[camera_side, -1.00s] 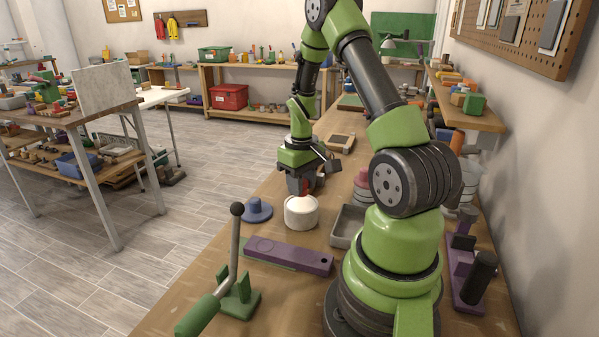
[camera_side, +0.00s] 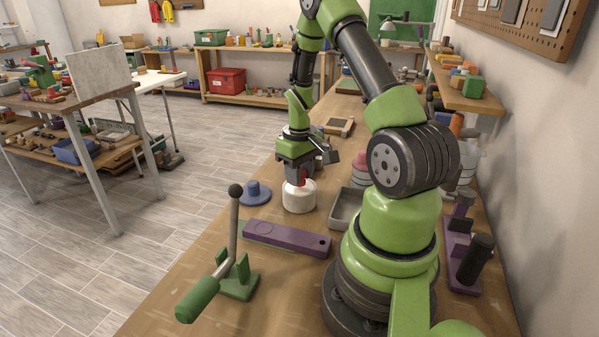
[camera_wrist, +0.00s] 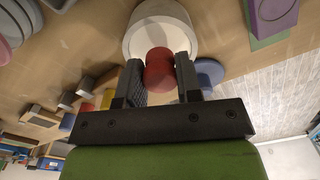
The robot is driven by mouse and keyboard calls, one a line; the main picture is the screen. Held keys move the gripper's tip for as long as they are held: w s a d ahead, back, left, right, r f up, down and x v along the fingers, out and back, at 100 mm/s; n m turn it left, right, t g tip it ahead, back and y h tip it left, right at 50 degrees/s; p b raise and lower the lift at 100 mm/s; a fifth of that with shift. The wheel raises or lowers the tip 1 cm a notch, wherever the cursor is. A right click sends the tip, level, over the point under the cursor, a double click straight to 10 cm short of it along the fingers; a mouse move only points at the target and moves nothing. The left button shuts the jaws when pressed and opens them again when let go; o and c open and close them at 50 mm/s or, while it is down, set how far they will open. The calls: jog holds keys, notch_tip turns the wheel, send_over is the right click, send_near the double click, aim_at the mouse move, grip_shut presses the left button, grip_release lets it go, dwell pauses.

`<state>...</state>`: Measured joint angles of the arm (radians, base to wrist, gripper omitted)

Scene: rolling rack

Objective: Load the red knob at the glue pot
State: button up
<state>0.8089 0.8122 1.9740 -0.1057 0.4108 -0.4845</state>
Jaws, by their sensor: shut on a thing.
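The red knob (camera_wrist: 159,70) is between the two dark jaws of my gripper (camera_wrist: 160,75) in the wrist view; my gripper is shut on it. In the side view my gripper (camera_side: 298,180) points down over the white glue pot (camera_side: 299,199), and only a little of the red knob (camera_side: 302,182) shows between jaws and pot. The round white pot also shows in the wrist view (camera_wrist: 135,42), just past the knob. The knob is at the pot's top; I cannot tell whether they touch. The jaws partly hide the knob.
A blue knobbed disc (camera_side: 256,193) stands left of the pot. A purple bar (camera_side: 289,237) and a green clamp with a long lever (camera_side: 238,278) lie in front. A grey tray (camera_side: 347,207) is at the right. Bench wood between them is clear.

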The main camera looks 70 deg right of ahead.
jog(key=shift+f, duration=0.55)
dwell(1.2)
jog(key=shift+r, duration=0.1)
jog(key=shift+r, duration=3.45)
